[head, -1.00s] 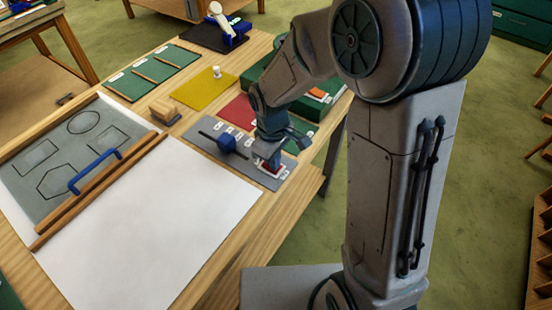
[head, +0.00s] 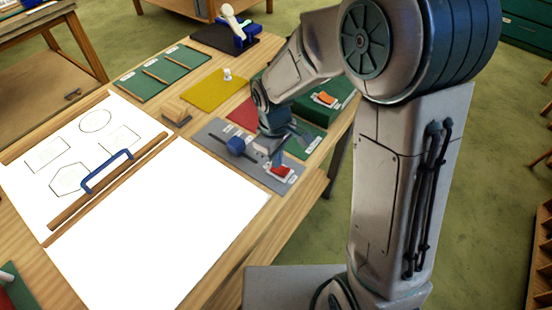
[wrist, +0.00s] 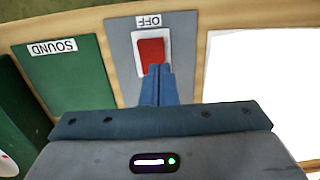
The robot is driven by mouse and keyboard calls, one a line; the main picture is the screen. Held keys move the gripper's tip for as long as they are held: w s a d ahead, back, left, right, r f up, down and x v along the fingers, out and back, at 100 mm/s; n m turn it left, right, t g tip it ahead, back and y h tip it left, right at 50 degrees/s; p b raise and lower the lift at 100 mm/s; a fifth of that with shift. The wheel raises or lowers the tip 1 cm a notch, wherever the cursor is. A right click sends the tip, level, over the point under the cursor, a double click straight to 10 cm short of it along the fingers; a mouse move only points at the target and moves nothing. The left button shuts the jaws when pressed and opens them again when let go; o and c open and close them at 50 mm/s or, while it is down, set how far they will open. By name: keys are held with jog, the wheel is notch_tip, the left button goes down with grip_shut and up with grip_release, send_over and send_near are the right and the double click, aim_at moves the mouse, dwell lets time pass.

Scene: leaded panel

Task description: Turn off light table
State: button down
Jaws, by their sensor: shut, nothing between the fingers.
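The light table's bright panel (head: 190,215) glows white in the head view; the part with drawn shapes (head: 97,122) is lit too. A red rocker switch (head: 281,171) in a white frame sits on a grey control plate (head: 220,128) at the table's right edge. In the wrist view the red switch (wrist: 151,50) has an OFF label (wrist: 149,21), seen upside down, beside it. My gripper (head: 277,161) is shut and empty just above the switch. Its fingertips (wrist: 158,68) overlap the switch's near end in the wrist view; contact cannot be told.
A blue knob (head: 236,145) sits on a slot in the grey plate. A blue handle (head: 106,170) spans the wooden bars. A green SOUND plate (wrist: 65,75) lies beside the switch plate. Yellow (head: 215,92) and green mats (head: 160,70) lie farther back.

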jog(key=r, duration=0.1)
jog(key=d+r, duration=0.1)
jog(key=r, duration=0.2)
jog(key=shift+d, duration=0.3)
notch_tip(320, 180, up, 8)
jog(key=b, duration=0.1)
send_over(282, 170)
jog(key=shift+a+f, duration=0.15)
jog(key=shift+a, duration=0.15)
jog(key=shift+a+f, duration=0.1)
jog(key=w+b, duration=0.1)
jog(key=w+a+g+h+b, duration=0.1)
jog(key=b, duration=0.1)
jog(key=shift+w, duration=0.1)
jog(key=f, duration=0.4)
jog(key=s+d+f, duration=0.1)
jog(key=f, duration=0.4)
jog(key=d+f+p, duration=0.1)
jog(key=f, duration=0.3)
jog(key=shift+s+f, duration=0.3)
jog(key=shift+s, duration=0.05)
